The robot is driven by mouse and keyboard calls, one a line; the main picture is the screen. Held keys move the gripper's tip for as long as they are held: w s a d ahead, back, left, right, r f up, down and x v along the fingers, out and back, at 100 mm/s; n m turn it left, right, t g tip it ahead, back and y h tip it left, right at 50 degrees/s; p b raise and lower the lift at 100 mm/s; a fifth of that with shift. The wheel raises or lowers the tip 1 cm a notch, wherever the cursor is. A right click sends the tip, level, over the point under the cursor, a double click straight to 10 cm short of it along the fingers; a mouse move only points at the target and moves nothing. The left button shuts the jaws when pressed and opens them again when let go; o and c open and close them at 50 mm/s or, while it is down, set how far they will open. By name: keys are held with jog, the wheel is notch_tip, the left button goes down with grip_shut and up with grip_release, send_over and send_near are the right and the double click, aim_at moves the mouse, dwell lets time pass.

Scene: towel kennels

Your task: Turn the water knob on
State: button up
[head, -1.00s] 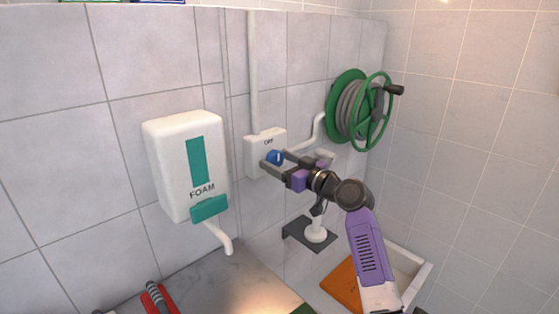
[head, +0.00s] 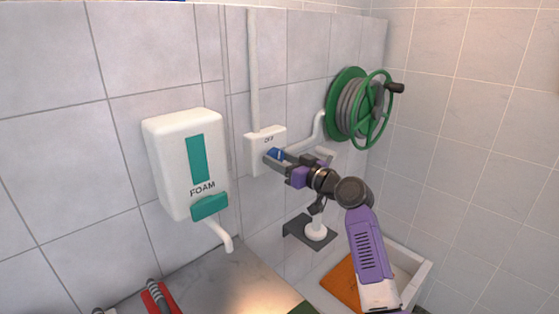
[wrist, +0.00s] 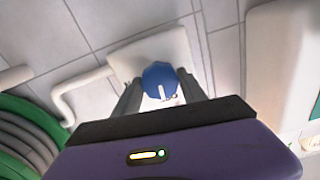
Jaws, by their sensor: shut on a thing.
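The blue water knob (head: 273,154) sits on a white wall box (head: 257,139) marked "OFF" near its top. In the wrist view the knob (wrist: 160,80) is round and blue with a white mark, and lies between the two grey fingers. My gripper (head: 277,158) reaches the box from the right and is shut on the knob. The fingers (wrist: 161,92) stand on either side of the knob in the wrist view. They cover part of the knob in the head view.
A white foam dispenser (head: 170,150) with a teal panel hangs left of the box. A green hose reel (head: 345,95) is on the wall to the right. A dark bracket (head: 296,233) and a white tray (head: 418,273) with an orange cloth (head: 341,284) lie below.

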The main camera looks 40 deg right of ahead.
jog(key=m, duration=0.4)
jog(key=m+p, duration=0.2)
jog(key=m, duration=0.2)
jog(key=shift+m, duration=0.4)
jog(key=m+p, duration=0.2)
jog(key=m, duration=0.3)
jog(key=shift+m+p, duration=0.9)
jog(key=shift+m, duration=0.5)
jog(key=shift+f, duration=0.1)
jog(key=o, duration=1.4)
jog(key=shift+c, duration=0.2)
jog(key=shift+s, duration=0.1)
